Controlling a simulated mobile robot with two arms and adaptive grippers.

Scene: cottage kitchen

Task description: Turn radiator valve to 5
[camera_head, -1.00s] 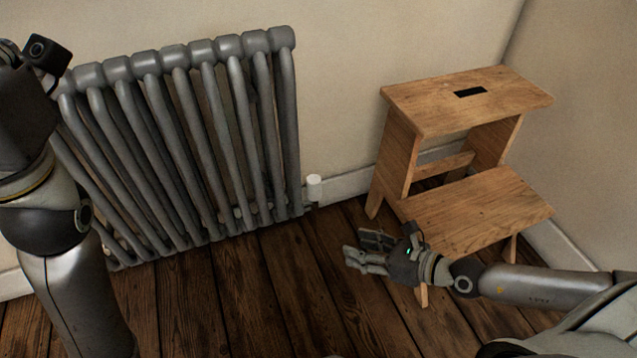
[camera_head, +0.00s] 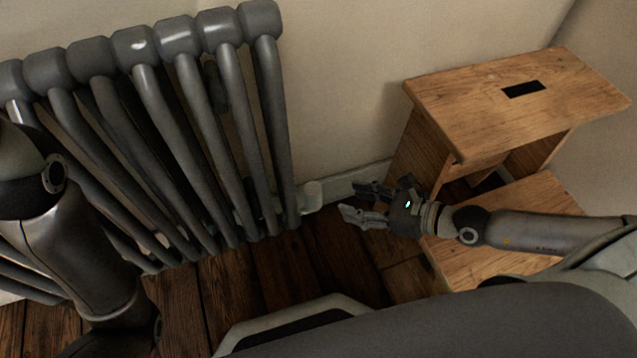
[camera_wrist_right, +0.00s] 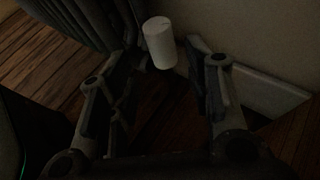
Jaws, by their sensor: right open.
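The radiator valve (camera_head: 312,196) is a small white cylinder at the lower right end of the grey radiator (camera_head: 205,125), close to the wall. In the right wrist view the valve (camera_wrist_right: 160,42) shows beyond and between the fingertips, near the radiator's end. Its markings are too small to read. My right gripper (camera_head: 356,200) is open and empty, a short way right of the valve, with its fingers pointing at it. Its two fingers also show spread in the right wrist view (camera_wrist_right: 162,70). My left arm is at the left edge of the head view; its gripper is out of view.
A wooden step stool (camera_head: 515,95) stands right of the valve, with my right arm passing over its lower step (camera_head: 530,200). A pale skirting board (camera_head: 372,172) runs along the wall behind. The dark plank floor (camera_head: 270,270) is clear in front of the radiator.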

